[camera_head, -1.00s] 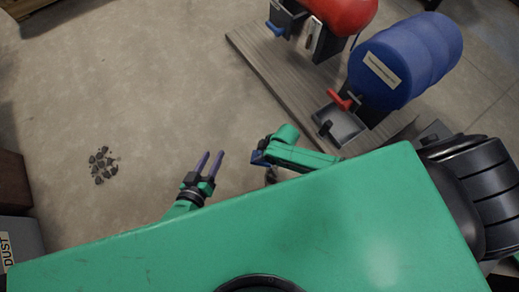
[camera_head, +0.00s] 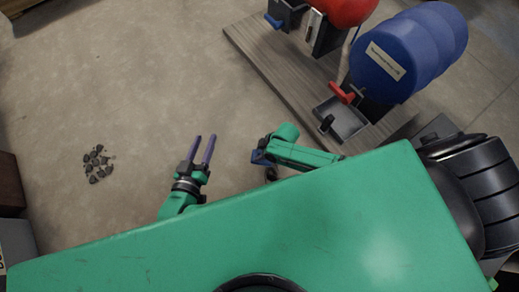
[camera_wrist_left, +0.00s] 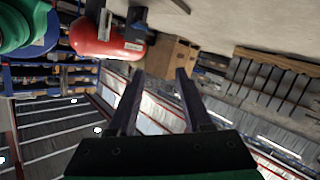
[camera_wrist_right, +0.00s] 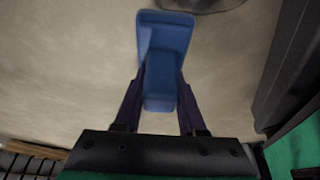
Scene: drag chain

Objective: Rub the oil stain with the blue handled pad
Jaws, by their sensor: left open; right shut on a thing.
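The blue handled pad (camera_wrist_right: 165,35) is held in my right gripper (camera_wrist_right: 160,90), whose fingers are shut on its handle. In the head view a small part of the blue pad (camera_head: 258,157) shows at the end of my right arm, mostly hidden by the arm. A dark patch (camera_wrist_right: 200,4) on the floor is cut by the top edge of the right wrist view, beyond the pad. I cannot tell for sure whether it is the oil stain. My left gripper (camera_head: 204,142) is open and empty above the floor, left of the right one.
A wooden platform (camera_head: 262,62) carries a red barrel (camera_head: 345,8) and a blue barrel (camera_head: 408,55), with a dark tray (camera_head: 345,120) below the blue one. Dark lumps (camera_head: 97,165) lie on the floor at left. Bare floor (camera_head: 150,80) lies between the lumps and platform.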

